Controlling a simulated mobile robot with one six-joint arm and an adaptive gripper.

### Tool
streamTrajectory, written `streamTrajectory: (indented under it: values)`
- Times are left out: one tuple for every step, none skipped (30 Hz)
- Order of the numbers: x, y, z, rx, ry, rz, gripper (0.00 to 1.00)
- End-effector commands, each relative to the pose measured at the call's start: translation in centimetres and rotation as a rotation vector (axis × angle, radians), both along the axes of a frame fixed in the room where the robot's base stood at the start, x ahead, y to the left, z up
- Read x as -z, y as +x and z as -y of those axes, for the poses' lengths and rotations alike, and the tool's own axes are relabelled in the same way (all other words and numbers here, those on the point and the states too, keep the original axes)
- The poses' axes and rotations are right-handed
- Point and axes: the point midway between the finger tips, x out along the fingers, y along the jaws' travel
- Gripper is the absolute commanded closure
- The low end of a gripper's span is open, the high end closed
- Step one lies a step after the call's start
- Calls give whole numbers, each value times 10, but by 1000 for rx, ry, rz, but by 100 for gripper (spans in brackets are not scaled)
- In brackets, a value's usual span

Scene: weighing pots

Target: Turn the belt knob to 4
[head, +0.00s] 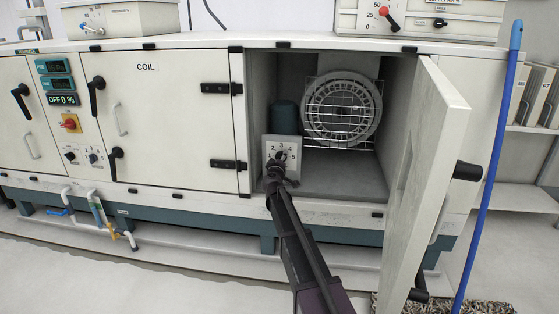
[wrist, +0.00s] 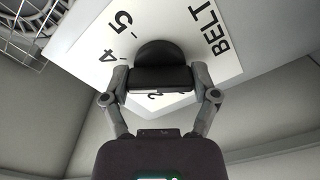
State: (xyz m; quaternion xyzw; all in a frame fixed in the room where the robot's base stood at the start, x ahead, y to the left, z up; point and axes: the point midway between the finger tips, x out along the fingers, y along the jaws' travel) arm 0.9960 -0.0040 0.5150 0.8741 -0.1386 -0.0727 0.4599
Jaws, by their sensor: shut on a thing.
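The belt knob (wrist: 158,52) is a dark round knob on a white plate (wrist: 85,40) marked BELT. In the wrist view the numbers 4 and 5 show to its left, and a 2 shows partly below it. The rest of the dial is hidden by the knob and fingers. My gripper (wrist: 159,78) is shut on the knob, one finger on each side. In the head view my gripper (head: 277,170) reaches the dial plate (head: 270,143) inside the open cabinet and covers its lower part. I cannot tell which number the knob points to.
The cabinet door (head: 430,150) stands open to the right of my arm. Behind the dial are a round fan with a wire guard (head: 342,108) and a teal cylinder (head: 285,117). A blue pole (head: 490,170) leans at the right. The cabinet floor right of the dial is bare.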

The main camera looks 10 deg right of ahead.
Motion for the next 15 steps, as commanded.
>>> streamTrajectory:
  values:
    - [0,1,1,1,29,10,71]
    - [0,1,1,1,48,16,71]
    - [0,1,1,1,70,23,71]
    - [0,1,1,1,86,28,71]
    - [0,1,1,1,100,33,71]
    - [0,1,1,1,116,38,71]
    - [0,1,1,1,127,42,71]
    - [0,1,1,1,136,44,71]
    - [0,1,1,1,147,48,71]
    - [0,1,1,1,155,51,71]
    - [0,1,1,1,160,52,71]
    - [0,1,1,1,165,54,71]
    - [0,1,1,1,169,55,71]
    - [0,1,1,2,172,56,71]
    - [0,1,1,2,175,57,71]
